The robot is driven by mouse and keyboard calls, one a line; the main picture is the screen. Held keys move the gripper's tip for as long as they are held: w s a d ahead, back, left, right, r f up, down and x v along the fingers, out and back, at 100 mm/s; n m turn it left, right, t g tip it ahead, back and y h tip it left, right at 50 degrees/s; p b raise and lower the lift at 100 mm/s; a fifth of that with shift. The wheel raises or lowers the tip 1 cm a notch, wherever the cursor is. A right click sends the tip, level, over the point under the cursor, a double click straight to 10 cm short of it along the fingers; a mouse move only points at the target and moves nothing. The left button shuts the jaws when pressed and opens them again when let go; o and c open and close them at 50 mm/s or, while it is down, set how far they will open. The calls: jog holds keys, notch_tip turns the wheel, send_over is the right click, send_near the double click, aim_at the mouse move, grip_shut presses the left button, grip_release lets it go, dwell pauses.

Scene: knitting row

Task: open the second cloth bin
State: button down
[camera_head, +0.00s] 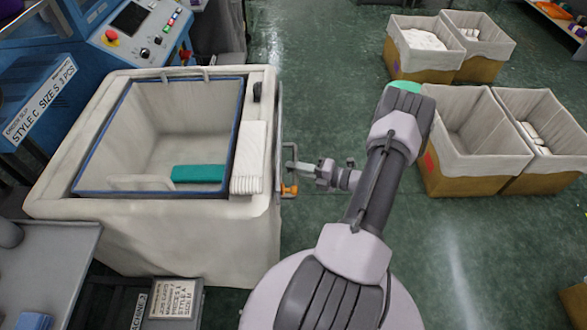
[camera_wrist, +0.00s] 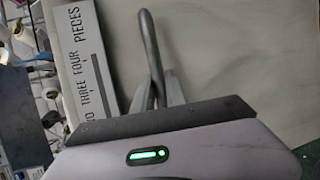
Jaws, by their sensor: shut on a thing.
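A large cream cloth bin (camera_head: 190,240) stands at the left, its top uncovered inside a blue rim. A teal piece (camera_head: 198,173) lies inside. A metal handle (camera_head: 289,155) stands out from its right side, above an orange part (camera_head: 290,190). My gripper (camera_head: 303,166) reaches it from the right. The finger contact is partly hidden. I cannot tell from any marking which bin is the second.
A white folded stack (camera_head: 248,158) lies on the bin's right rim. A blue machine with a control panel (camera_head: 140,30) stands behind, a grey table (camera_head: 50,260) front left. Lined boxes (camera_head: 465,180) stand at the right. Green floor between is clear. A lettered sign (camera_wrist: 85,60) borders the panel.

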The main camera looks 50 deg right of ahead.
jog(key=c, duration=1.4)
grip_release()
jog(key=shift+o, duration=0.2)
jog(key=p+v, duration=0.4)
jog(key=v, duration=1.3)
jog(key=shift+s, duration=0.2)
